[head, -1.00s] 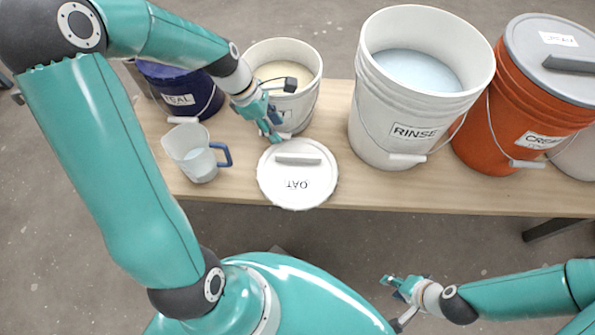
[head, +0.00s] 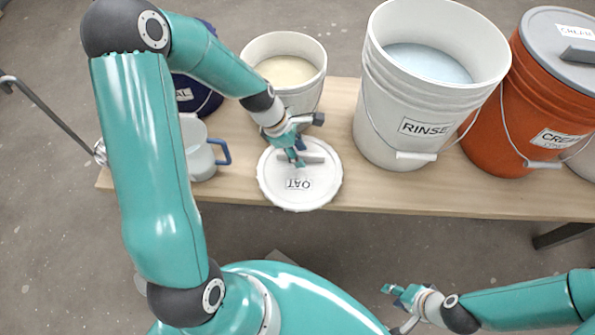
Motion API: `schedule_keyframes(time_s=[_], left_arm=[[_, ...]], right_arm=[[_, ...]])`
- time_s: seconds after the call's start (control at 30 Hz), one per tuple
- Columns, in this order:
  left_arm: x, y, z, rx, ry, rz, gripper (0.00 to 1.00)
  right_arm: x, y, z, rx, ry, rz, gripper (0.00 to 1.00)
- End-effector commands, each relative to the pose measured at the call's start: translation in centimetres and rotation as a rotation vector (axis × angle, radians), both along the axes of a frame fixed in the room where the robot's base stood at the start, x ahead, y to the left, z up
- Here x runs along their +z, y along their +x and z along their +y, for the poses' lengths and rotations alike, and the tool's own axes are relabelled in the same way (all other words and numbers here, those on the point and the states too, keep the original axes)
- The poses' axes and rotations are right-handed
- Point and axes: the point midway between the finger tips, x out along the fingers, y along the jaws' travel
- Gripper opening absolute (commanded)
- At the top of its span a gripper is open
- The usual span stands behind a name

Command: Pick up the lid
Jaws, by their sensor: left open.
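The white round lid (head: 300,195) labelled OAT lies flat on the bench near its front edge, its label upside down in the head view. A bar handle (head: 317,157) crosses its top, partly hidden by my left gripper. My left gripper (head: 298,160) is open and points down over the handle's left part; I cannot tell whether its fingers touch the handle. The open bucket (head: 287,46) with pale cream glaze stands just behind the lid. My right gripper (head: 393,289) hangs in front of the bench, far from the lid; its fingers are too small to judge.
A white RINSE bucket (head: 392,130) of pale blue liquid stands right of the lid, an orange lidded bucket (head: 500,125) beyond it. A jug (head: 201,160) with a blue handle and a dark blue bucket (head: 207,100) stand left, partly behind my arm. The front bench strip (head: 430,195) is clear.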

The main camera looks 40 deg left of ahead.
Motion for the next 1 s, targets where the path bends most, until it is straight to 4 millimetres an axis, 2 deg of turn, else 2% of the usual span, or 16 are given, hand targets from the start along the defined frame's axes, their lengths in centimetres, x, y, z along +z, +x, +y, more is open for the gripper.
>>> schedule_keyframes(time_s=[0.9, 0.93, 1.0], left_arm=[[-0.57, 0.04, -0.04, -0.001, 0.000, 0.000, 0.43], [-0.58, 0.04, -0.03, -0.001, 0.000, 0.000, 0.41], [-0.59, 0.03, -0.04, -0.001, 0.000, 0.000, 0.29]], right_arm=[[0.08, 0.01, 0.00, 0.000, 0.000, 0.000, 0.40], [0.08, 0.01, 0.00, 0.000, 0.000, 0.000, 0.40], [0.07, 0.01, -0.01, 0.000, 0.000, 0.000, 0.40]])
